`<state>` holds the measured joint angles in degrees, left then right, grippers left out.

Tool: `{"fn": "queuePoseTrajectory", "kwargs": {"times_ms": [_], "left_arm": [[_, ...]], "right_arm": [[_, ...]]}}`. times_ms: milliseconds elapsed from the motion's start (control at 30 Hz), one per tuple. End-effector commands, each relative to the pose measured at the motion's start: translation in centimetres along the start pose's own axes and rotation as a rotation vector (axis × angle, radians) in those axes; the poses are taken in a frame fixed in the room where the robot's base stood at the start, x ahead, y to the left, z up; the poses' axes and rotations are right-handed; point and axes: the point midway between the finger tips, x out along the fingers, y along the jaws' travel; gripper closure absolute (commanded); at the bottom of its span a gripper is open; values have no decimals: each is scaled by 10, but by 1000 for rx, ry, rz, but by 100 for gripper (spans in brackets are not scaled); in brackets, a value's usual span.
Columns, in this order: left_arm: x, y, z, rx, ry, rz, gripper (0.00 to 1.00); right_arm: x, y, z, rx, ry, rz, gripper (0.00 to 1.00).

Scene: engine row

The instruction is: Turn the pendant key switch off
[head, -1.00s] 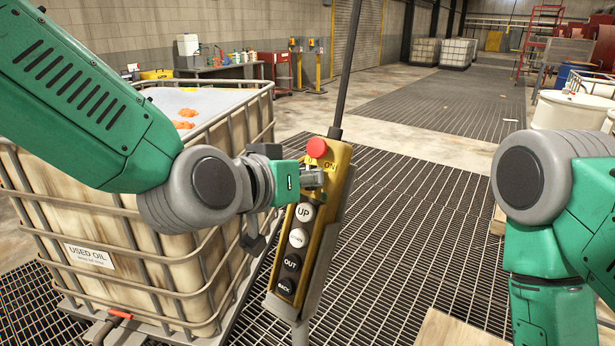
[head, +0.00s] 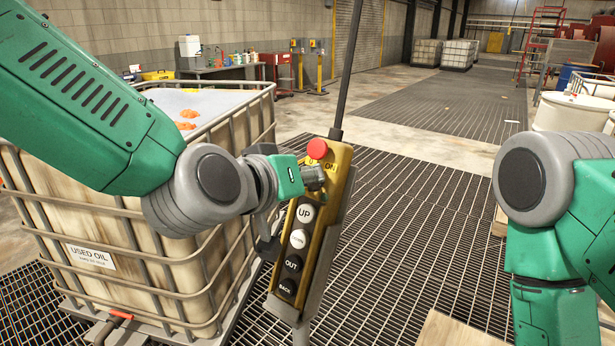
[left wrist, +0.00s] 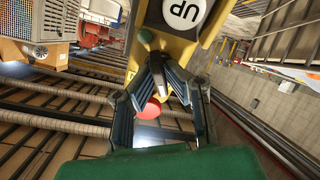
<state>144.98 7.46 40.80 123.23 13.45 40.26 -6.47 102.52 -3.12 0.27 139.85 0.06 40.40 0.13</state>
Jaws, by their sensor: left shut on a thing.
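The yellow pendant (head: 341,158) hangs upright and slightly tilted from a dark pole. It has a red mushroom button (head: 317,148) on top and UP, OUT and BACK buttons below, with one more between. My left gripper (head: 314,178) is at its face, just under the red button and beside the ON label. My right gripper is out of view.
A caged used-oil tank (head: 150,260) stands close on the left, beside my left arm. Floor grating (head: 420,240) lies open behind and right of the pendant. White drums (head: 575,112) stand at the right edge. A workbench (head: 222,72) is far back.

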Motion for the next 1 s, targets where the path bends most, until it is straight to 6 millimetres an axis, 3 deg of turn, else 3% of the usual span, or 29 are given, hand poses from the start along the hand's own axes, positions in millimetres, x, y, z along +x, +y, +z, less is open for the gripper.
{"fn": "queuePoseTrajectory", "kwargs": {"times_ms": [33, 67, 100, 533, 1000], "left_arm": [[0, 0, -3, -1, 7, 0, 100], [0, 0, -3, -1, 7, 0, 80], [0, 0, -3, -1, 6, 0, 71], [-10, 1, -1, 2, 3, 1, 71], [-98, 0, -1, 0, 3, 0, 71]], "right_arm": [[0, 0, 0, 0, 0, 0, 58], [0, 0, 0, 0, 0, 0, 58], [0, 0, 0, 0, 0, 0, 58], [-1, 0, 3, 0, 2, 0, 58], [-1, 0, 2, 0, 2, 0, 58]]}}
